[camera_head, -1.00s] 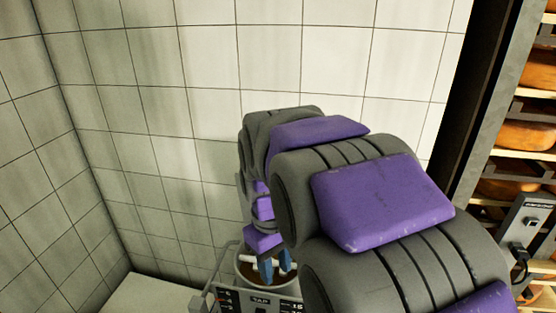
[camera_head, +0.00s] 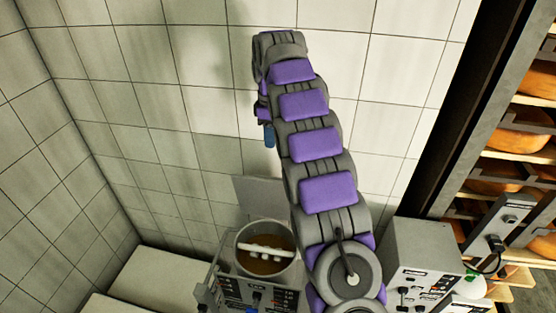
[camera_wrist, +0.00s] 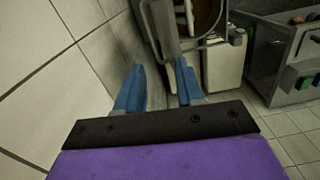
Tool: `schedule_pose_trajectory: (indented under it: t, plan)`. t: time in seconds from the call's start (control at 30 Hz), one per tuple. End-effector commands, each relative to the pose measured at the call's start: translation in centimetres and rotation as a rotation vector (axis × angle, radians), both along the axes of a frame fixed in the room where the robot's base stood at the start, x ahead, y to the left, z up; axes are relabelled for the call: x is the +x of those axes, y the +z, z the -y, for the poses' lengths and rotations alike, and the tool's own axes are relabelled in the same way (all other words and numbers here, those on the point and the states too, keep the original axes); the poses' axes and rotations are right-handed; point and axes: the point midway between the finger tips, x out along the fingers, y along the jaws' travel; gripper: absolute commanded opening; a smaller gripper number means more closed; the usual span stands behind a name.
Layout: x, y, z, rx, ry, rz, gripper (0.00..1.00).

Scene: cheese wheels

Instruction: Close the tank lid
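The tank (camera_head: 240,240) is a round metal vessel with brown liquid and a white stirrer bar inside, low in the head view. Its top is uncovered. A flat grey panel (camera_head: 255,196), apparently the lid, stands raised behind it, partly hidden by my arm. My gripper (camera_head: 270,137) is above the tank and panel near the wall, with one blue finger showing. In the wrist view my gripper (camera_wrist: 160,66) has its two blue fingers apart with nothing held between them. The tank's brown opening (camera_wrist: 205,15) shows beyond the fingers there.
A control panel (camera_head: 240,291) is on the tank's front. A grey machine box (camera_head: 420,255) stands to the right, beside shelves of cheese wheels (camera_head: 520,140). A tiled wall (camera_head: 160,120) is close behind and left. A pale bench (camera_head: 165,280) is at the lower left.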

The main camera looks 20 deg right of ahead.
Motion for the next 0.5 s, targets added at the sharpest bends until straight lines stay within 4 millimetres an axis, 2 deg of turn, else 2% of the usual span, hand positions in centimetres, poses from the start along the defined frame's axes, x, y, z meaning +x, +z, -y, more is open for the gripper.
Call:
schedule_pose_trajectory:
  t: [0.1, 0.27, 0.5]
  plan:
    - [1.1, 0.5, 0.4, 0.006, 0.047, 0.005, 0.37]
    - [1.6, 0.5, 0.5, 0.006, 0.073, 0.013, 0.37]
    - [1.7, -1.7, 0.9, 0.007, 0.072, 0.013, 0.37]
